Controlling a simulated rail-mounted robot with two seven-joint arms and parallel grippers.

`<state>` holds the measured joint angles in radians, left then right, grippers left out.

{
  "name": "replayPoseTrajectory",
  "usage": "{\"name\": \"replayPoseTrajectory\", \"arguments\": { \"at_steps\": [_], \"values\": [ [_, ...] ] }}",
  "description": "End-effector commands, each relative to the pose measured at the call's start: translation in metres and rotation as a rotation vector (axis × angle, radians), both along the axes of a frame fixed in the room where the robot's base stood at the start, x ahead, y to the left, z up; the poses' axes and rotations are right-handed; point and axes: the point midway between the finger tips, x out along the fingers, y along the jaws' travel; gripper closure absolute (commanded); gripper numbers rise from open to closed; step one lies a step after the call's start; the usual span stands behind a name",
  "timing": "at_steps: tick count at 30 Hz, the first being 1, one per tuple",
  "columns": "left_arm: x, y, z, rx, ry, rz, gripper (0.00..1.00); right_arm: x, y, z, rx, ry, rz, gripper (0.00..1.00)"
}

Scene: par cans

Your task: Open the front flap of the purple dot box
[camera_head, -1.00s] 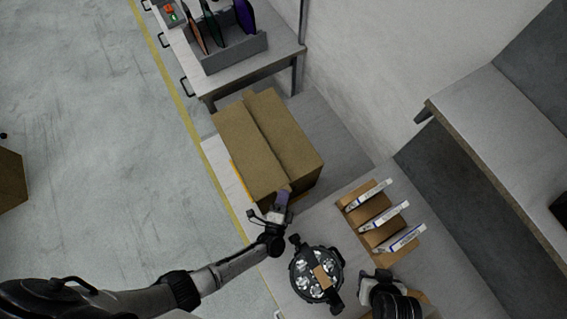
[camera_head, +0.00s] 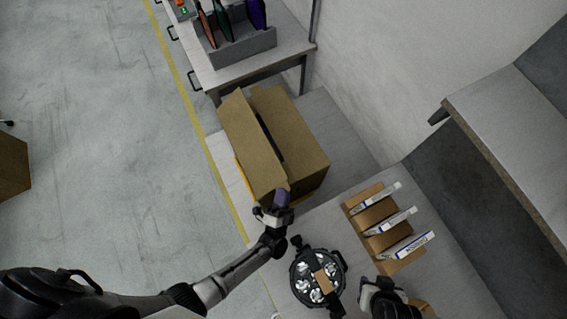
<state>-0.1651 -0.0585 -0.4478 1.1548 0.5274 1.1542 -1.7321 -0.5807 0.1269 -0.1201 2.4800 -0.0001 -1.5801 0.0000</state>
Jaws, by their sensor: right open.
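The brown cardboard box (camera_head: 301,150) stands at the middle of the view. Its left, front flap (camera_head: 250,145) is raised and tilted, with a dark gap between it and the other top flap. A small purple patch (camera_head: 282,197) shows at the flap's near corner, right at my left fingertips; I cannot tell whether it is the box's dot. My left gripper (camera_head: 279,205) is at that corner, seemingly touching the flap; its jaw opening is hidden. My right gripper (camera_head: 378,289) is open at the bottom, right of the par can, and apart from the box.
A round black par can (camera_head: 318,278) stands on the surface nearer me. A cardboard rack (camera_head: 378,240) with several white-blue cards is to its right. A bench (camera_head: 245,66) with a divided grey rack stands behind the box. A wall is at right; open floor lies left.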

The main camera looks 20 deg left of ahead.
Motion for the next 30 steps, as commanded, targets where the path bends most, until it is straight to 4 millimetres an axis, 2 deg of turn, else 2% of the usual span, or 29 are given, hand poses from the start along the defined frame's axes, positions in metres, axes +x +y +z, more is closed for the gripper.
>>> {"name": "replayPoseTrajectory", "arguments": {
  "at_steps": [10, 19, 26, 30],
  "values": [
    [-0.0001, 0.0006, -0.0001, -0.004, 0.000, 0.002, 1.00, 0.0001, 0.0024, 0.0001, 0.008, 0.000, -0.006, 0.54],
    [-0.0001, 0.0004, 0.0000, -0.003, 0.000, 0.001, 0.70, 0.0002, 0.0031, 0.0001, 0.011, 0.000, -0.007, 0.54],
    [-0.0006, 0.0001, -0.0004, -0.002, -0.001, 0.000, 0.70, 0.0002, 0.0029, -0.0002, 0.010, -0.001, -0.006, 0.54],
    [-0.0094, -0.0015, -0.0059, -0.003, 0.000, 0.001, 0.70, 0.0003, 0.0019, -0.0039, 0.007, 0.000, -0.004, 0.54]
  ]
}}
